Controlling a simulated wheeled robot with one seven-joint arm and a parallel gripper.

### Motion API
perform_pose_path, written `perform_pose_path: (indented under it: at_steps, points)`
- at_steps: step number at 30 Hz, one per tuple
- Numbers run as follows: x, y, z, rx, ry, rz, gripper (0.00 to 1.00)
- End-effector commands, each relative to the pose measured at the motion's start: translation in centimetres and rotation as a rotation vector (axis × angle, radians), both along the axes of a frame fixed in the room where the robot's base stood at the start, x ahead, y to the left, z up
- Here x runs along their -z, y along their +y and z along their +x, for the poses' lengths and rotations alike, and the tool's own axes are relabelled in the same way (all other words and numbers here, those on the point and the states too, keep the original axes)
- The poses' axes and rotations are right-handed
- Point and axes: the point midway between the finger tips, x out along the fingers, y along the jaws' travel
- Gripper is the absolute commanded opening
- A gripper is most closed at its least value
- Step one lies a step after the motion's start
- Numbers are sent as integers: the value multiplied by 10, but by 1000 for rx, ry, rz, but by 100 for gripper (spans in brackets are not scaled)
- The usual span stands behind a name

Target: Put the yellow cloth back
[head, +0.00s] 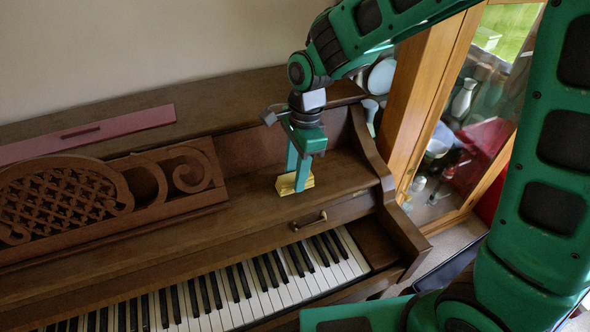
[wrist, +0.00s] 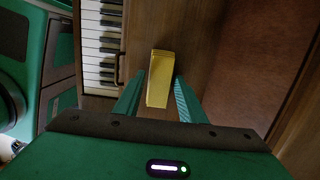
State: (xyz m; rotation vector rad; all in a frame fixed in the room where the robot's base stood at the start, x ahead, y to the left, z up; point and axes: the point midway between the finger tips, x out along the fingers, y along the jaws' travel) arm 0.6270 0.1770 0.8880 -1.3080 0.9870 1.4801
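The yellow cloth (head: 286,187) is a small folded, block-like bundle on the brown wooden ledge above the keys, near the piano's right end. In the wrist view the cloth (wrist: 158,82) lies lengthwise between the two teal fingers. My gripper (head: 300,180) points down at the cloth, with one finger on each side of it. In the wrist view my gripper (wrist: 160,80) looks open around the cloth, with a narrow gap at the left finger. Whether the right finger touches the cloth is hard to tell. The fingers hide part of the cloth in the head view.
A carved music stand (head: 70,205) stands left of the cloth. A small handle (head: 308,222) sits on the fallboard in front, above the keys (head: 240,290). A flat red-pink piece (head: 90,135) lies on the piano top. A glass-fronted cabinet (head: 425,110) stands close on the right.

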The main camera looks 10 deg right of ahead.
Motion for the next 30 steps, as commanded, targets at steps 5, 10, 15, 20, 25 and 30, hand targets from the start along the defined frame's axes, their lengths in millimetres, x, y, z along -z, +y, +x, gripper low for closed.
perform_pose_path:
  at_steps: [5, 10, 15, 20, 25, 30]
  points:
    - [0, 0, 0, 0, 0, 0, 48]
    - [-1, 0, 0, 0, 0, 0, 48]
    - [-15, -1, 1, 0, -3, 2, 48]
    - [-44, -4, 3, 1, -4, 2, 48]
    - [-78, -8, 4, 1, -4, 2, 48]
    - [-105, -12, 5, 1, -3, 1, 48]
